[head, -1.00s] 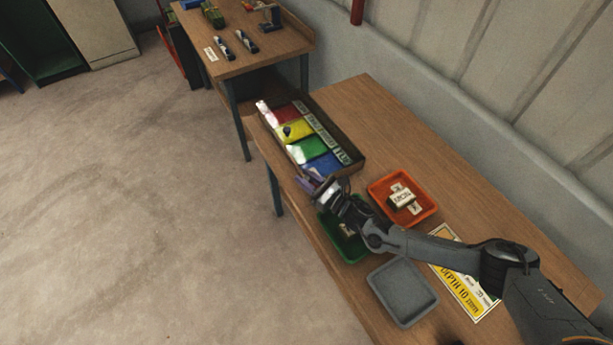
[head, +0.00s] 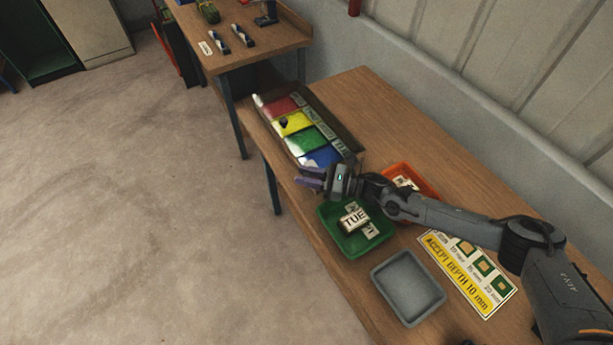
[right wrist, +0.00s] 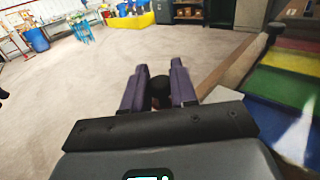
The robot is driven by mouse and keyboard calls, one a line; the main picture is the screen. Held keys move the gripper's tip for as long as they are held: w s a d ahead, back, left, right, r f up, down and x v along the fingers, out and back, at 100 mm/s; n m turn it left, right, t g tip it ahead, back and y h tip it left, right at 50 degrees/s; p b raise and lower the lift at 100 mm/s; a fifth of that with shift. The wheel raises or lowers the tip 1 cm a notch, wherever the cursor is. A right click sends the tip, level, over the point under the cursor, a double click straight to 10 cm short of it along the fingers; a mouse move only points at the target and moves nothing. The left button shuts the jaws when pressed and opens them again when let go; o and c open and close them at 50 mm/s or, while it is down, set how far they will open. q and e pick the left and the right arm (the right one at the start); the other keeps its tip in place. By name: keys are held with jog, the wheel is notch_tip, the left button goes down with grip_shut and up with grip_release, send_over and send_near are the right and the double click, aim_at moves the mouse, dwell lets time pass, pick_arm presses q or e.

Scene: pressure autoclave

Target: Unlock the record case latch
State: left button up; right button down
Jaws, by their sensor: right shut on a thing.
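The record case (head: 337,122) lies on the wooden bench, with red, yellow, green and blue panels and a row of labels inside. My right gripper (head: 309,184) is at the case's near end, by the blue panel and the bench's left edge. My left gripper is not in view.
A green tray (head: 330,221) with label blocks, one reading TUE, sits just below my right gripper. An orange tray (head: 428,187) is partly behind my arm. A grey empty tray (head: 408,288) and a yellow-and-white sign (head: 462,270) lie nearer. A second bench (head: 262,62) stands beyond.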

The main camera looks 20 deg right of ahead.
jog(key=shift+a+r, duration=0.1)
jog(key=shift+r, duration=0.25)
jog(key=c, duration=1.1)
grip_release()
jog(key=shift+o, duration=0.5)
jog(key=shift+f, duration=0.15)
jog(key=shift+s+d+f, duration=0.1)
jog(key=shift+s+d, duration=0.15)
jog(key=shift+d, duration=0.25)
jog(key=v, duration=0.9)
jog(key=shift+s+d, duration=0.25)
jog(key=shift+r, duration=0.2)
